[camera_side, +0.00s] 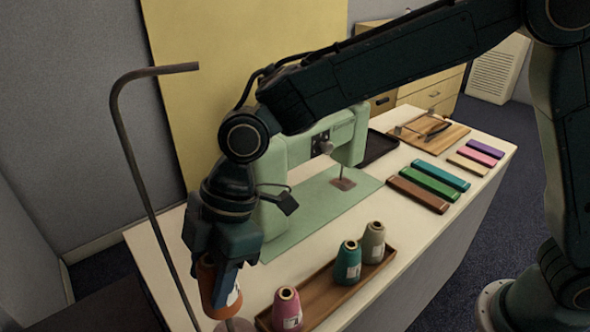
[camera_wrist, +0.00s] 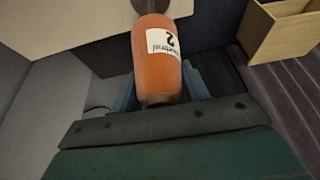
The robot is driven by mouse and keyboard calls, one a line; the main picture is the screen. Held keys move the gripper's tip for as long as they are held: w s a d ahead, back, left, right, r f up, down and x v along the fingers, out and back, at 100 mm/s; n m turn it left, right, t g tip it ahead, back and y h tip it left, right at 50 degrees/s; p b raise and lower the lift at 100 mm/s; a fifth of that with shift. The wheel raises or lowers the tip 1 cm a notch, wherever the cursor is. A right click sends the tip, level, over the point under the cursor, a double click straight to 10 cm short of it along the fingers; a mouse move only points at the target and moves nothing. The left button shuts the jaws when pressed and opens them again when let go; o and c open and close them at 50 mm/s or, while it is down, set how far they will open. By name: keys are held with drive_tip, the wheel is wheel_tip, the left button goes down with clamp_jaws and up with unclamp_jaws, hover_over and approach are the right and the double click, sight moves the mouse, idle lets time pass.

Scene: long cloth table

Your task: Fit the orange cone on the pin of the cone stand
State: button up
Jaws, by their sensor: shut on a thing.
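The orange cone (camera_side: 207,284) is held in my gripper (camera_side: 222,268) at the lower left of the side view, close to upright. In the wrist view the cone (camera_wrist: 158,62) lies between the two fingers (camera_wrist: 158,92), its white label facing the camera. The round base of the cone stand (camera_side: 236,325) shows partly at the bottom edge of the side view, just below and right of the cone. A greyish round part (camera_wrist: 150,5) shows beyond the cone's far end in the wrist view. The pin is not visible, so I cannot tell whether the cone touches it.
A tall bent rod (camera_side: 142,165) rises left of my gripper. A wooden tray (camera_side: 322,292) with pink (camera_side: 287,310), teal (camera_side: 347,264) and grey (camera_side: 373,243) cones stands to the right. A green sewing machine (camera_side: 350,130) is behind. A wooden box (camera_wrist: 280,40) shows in the wrist view.

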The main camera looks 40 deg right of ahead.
drive_tip(key=shift+f, duration=0.9)
drive_tip(key=shift+f, duration=4.25)
idle(2.8)
